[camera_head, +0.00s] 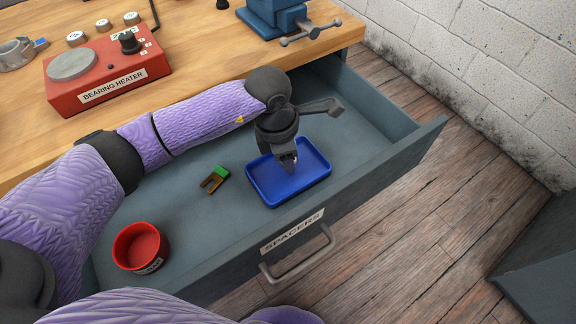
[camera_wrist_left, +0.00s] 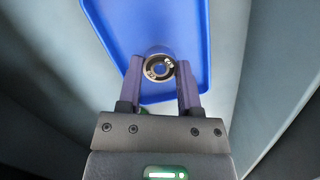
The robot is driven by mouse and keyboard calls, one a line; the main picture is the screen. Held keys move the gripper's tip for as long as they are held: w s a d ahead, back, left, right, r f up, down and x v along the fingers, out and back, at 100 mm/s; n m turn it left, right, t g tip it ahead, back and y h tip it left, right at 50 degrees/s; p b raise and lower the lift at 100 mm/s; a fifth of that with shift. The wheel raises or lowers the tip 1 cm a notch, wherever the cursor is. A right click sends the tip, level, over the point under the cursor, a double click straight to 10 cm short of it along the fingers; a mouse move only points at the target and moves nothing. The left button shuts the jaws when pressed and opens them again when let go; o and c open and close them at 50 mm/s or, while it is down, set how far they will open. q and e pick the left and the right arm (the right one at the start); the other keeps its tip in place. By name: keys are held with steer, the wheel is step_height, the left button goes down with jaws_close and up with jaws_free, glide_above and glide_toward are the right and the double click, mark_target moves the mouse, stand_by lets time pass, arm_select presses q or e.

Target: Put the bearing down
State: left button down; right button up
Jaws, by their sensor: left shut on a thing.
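The bearing (camera_wrist_left: 159,68) is a small dark ring with a metal centre and light markings, seen between the fingertips in the left wrist view. My left gripper (camera_head: 287,164) is shut on it and points down over the blue tray (camera_head: 312,170). The tray's blue floor also fills the background of the left wrist view (camera_wrist_left: 140,25). In the head view the bearing is mostly hidden by the fingers. I cannot tell whether it touches the tray floor. My right gripper is not in view.
The tray lies in an open grey drawer labelled SPACERS (camera_head: 292,232). To its left are a green and brown part (camera_head: 215,178) and a red round container (camera_head: 141,247). A red bearing heater (camera_head: 105,75) and a blue vise (camera_head: 278,18) stand on the wooden bench.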

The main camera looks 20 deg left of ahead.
arm_select(q)
step_height(320, 180, down, 3)
steer(key=shift+r+b, duration=0.1)
steer(key=shift+b, duration=0.3)
steer(key=shift+f, duration=0.2)
steer(key=shift+r, duration=0.2)
steer(key=shift+f, duration=0.15)
steer(key=shift+c, duration=1.4)
jaws_free()
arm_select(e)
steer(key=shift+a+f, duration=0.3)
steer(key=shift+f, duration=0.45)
